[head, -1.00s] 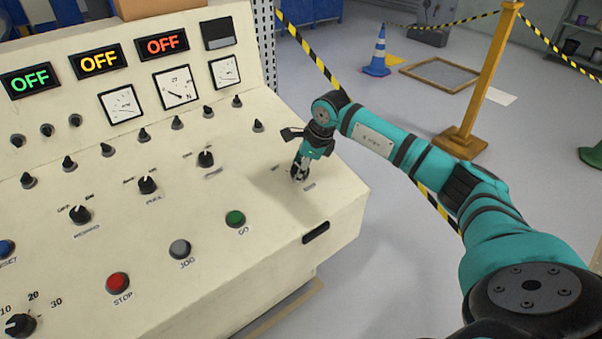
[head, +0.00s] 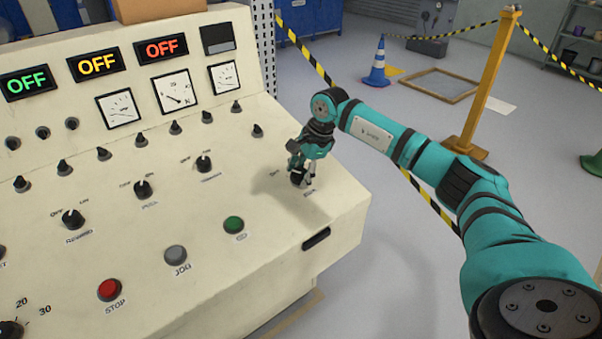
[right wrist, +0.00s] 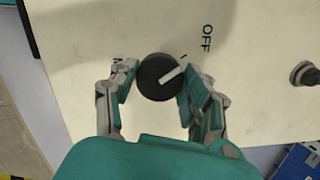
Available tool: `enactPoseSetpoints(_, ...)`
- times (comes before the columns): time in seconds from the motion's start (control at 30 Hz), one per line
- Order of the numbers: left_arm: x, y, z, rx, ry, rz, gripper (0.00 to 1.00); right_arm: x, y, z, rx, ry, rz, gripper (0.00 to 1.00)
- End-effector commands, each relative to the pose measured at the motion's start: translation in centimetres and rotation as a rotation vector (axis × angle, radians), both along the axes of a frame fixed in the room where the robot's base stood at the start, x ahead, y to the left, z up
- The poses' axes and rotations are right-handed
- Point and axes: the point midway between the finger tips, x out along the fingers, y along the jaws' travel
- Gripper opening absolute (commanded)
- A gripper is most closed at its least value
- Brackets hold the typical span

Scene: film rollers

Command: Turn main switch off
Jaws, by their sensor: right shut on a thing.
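The main switch is a round black knob (right wrist: 150,86) with a white pointer line, on the cream control panel (head: 190,225). My right gripper (right wrist: 158,79) is shut on it, one finger at each side, as the right wrist view shows. The white line slants up and right, roughly toward a small tick mark; the OFF label (right wrist: 207,38) lies above and to the right of the knob. The label on the other side is mostly hidden by a finger. In the head view my right gripper (head: 299,177) is at the panel's right end and largely covers the knob. My left gripper is not in view.
Other dark selector knobs (head: 204,164), a green button (head: 233,225), a grey button (head: 176,255) and a red STOP button (head: 109,289) sit left of my gripper. Three displays above read OFF. Beyond the panel stand a yellow barrier post (head: 486,85) and a blue cone (head: 379,65).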

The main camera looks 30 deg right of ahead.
Motion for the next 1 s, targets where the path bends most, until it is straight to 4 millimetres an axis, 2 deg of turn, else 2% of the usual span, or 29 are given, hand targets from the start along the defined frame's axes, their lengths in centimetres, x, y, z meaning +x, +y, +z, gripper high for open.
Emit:
enactPoseSetpoints(0.37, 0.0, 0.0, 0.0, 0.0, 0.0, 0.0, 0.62, 0.0, 0.0, 0.1, -0.002, -0.003, 0.006, 0.16)
enactPoseSetpoints(0.4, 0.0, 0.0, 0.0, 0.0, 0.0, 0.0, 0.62, 0.0, 0.0, 0.1, -0.002, -0.003, 0.006, 0.5)
enactPoseSetpoints(0.57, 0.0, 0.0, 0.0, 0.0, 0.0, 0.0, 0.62, 0.0, 0.0, 0.1, -0.002, -0.003, 0.005, 0.71)
enactPoseSetpoints(0.87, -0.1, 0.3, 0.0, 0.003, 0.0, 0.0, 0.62, 0.0, 0.0, 0.2, -0.001, -0.002, 0.005, 0.72)
enactPoseSetpoints(1.0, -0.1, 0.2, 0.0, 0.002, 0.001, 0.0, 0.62, -0.3, -0.3, 1.5, -0.002, -0.005, 0.004, 0.72)
